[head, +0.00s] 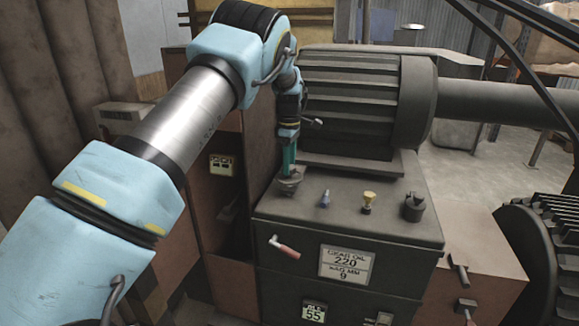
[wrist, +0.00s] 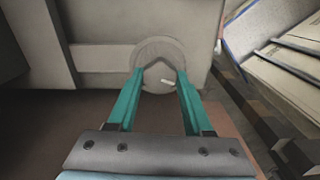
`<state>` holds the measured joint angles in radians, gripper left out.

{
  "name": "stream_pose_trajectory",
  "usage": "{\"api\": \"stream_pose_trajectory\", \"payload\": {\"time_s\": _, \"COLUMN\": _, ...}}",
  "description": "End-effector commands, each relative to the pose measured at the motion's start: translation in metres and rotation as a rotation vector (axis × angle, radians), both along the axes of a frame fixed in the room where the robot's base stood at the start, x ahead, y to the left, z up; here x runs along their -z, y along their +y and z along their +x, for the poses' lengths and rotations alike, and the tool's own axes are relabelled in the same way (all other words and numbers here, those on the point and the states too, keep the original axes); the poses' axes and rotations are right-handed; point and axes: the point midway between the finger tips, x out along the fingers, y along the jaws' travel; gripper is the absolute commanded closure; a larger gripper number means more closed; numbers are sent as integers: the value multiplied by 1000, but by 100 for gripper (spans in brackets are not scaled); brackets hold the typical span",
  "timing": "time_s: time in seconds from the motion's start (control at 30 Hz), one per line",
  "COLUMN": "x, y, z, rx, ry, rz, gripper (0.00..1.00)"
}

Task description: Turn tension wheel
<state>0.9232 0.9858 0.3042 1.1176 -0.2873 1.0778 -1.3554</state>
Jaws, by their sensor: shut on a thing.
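A round grey wheel (head: 289,186) sits at the left corner of the dark machine housing's top, below my gripper (head: 288,170). In the wrist view the wheel (wrist: 160,52) is a round disc with a short pale mark on it. My gripper's two teal fingers (wrist: 160,78) lean inward and reach the wheel's lower left and right sides. They are shut on the wheel. The fingertips partly cover its rim. The wheel's exact turn angle is hard to read in the head view.
A small blue fitting (head: 324,199), a yellow one (head: 368,202) and a dark knob (head: 413,207) stand in a row to the right. A large ribbed motor (head: 350,100) rises behind.

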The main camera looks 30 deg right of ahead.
Motion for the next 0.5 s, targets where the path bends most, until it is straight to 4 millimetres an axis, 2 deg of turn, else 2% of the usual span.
{"api": "stream_pose_trajectory", "payload": {"time_s": 0.5, "x": 0, "y": 0, "z": 0, "rx": 490, "ry": 0, "rz": -2, "gripper": 100}}
